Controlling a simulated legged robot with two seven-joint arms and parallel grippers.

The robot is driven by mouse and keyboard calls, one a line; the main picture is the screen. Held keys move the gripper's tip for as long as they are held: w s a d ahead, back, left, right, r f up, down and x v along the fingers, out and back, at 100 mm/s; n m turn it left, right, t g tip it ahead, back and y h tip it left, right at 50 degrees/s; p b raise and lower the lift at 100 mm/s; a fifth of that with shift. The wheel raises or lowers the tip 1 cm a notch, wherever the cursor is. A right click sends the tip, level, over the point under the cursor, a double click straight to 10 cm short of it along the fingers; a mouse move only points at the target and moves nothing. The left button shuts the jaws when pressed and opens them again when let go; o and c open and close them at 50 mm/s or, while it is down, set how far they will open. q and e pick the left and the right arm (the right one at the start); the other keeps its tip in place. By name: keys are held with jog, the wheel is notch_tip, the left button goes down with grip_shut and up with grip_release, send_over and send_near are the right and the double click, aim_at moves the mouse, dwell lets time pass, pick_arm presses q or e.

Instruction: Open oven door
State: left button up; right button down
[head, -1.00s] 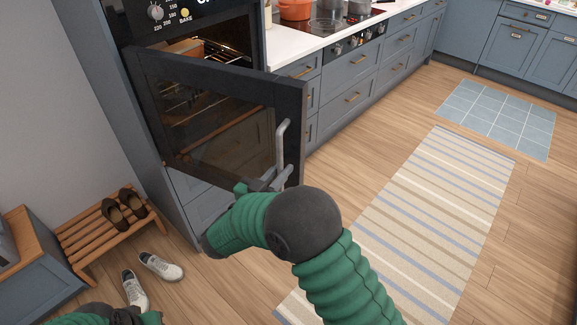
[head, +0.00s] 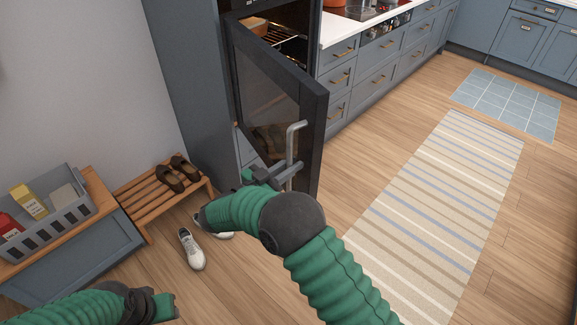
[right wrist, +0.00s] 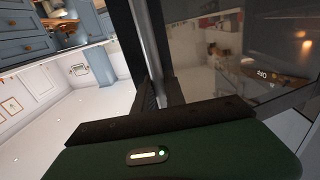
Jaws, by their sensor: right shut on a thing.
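The oven door (head: 265,88) stands open, swung out sideways from the oven, with its dark glass facing left. Its grey vertical bar handle (head: 292,152) is on the free edge. My right gripper (head: 272,176) is shut on the lower part of the handle. In the right wrist view, the handle (right wrist: 153,40) runs up from between the fingers, with the door glass (right wrist: 230,55) to its right. The oven cavity (head: 285,32) shows racks and an orange-brown dish inside. My left gripper (head: 165,306) is low at the left, away from the door; its fingers are unclear.
A low slatted rack (head: 150,200) with dark shoes stands left of the oven, with white shoes (head: 190,248) on the floor beside it. A grey basket (head: 50,222) sits on a bench. A striped rug (head: 440,205) covers open floor at right.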

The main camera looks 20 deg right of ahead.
dwell(0.4)
jog(key=c, duration=1.7)
grip_release()
jog(key=shift+o, duration=1.2)
jog(key=shift+a, duration=0.1)
jog(key=shift+o, duration=0.4)
jog(key=shift+s+a, duration=0.1)
